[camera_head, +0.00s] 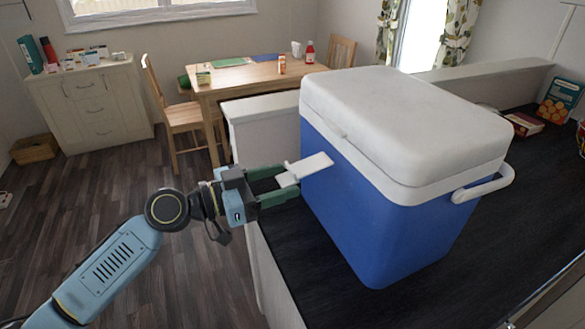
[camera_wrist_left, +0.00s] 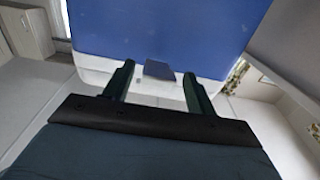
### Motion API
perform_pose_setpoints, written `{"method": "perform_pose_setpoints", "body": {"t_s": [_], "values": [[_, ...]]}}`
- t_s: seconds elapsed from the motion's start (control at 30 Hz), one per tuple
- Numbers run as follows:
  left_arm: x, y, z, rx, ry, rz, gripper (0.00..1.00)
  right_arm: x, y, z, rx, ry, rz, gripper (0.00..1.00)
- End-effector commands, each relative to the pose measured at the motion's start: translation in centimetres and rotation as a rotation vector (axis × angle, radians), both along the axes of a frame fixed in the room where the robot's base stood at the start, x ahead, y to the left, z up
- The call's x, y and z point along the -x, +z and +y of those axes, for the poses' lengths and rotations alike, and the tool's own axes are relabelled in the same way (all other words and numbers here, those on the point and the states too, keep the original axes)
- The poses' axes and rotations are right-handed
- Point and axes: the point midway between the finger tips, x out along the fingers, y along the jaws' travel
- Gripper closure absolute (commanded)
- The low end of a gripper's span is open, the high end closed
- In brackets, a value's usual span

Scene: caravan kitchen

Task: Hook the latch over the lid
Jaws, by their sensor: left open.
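A blue cooler box (camera_head: 375,220) stands on the dark counter with its white lid (camera_head: 405,115) down on it. The white latch (camera_head: 315,164) is a flat tab sticking outward from the cooler's side, below the lid rim, not lying over the lid. A small nub (camera_head: 344,135) shows on the lid's rim above it. My left gripper (camera_head: 290,178) is open, its green fingers at the latch's outer end. In the left wrist view the latch (camera_wrist_left: 158,70) appears as a dark tab between the open fingertips. I cannot tell whether they touch it. My right gripper is not in view.
A white carry handle (camera_head: 484,188) juts from the cooler's right side. The dark counter (camera_head: 325,265) is bare in front. A low wall (camera_head: 262,108) and a wooden table (camera_head: 240,78) stand behind. Open floor (camera_head: 100,190) lies to the left.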

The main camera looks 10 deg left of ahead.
Motion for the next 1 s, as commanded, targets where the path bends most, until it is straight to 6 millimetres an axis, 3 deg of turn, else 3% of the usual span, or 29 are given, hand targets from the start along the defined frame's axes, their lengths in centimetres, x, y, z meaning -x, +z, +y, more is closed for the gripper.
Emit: {"method": "perform_pose_setpoints", "body": {"t_s": [0.2,0.6,1.0], "values": [[-1.5,0.1,-2.3,0.000,0.000,0.000,0.44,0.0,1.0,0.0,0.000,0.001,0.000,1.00],[-1.9,-0.1,-2.8,-0.001,0.001,0.000,0.45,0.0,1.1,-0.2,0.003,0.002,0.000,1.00],[-1.8,-0.1,-2.8,-0.001,0.000,0.000,0.97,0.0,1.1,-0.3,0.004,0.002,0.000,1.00]]}}
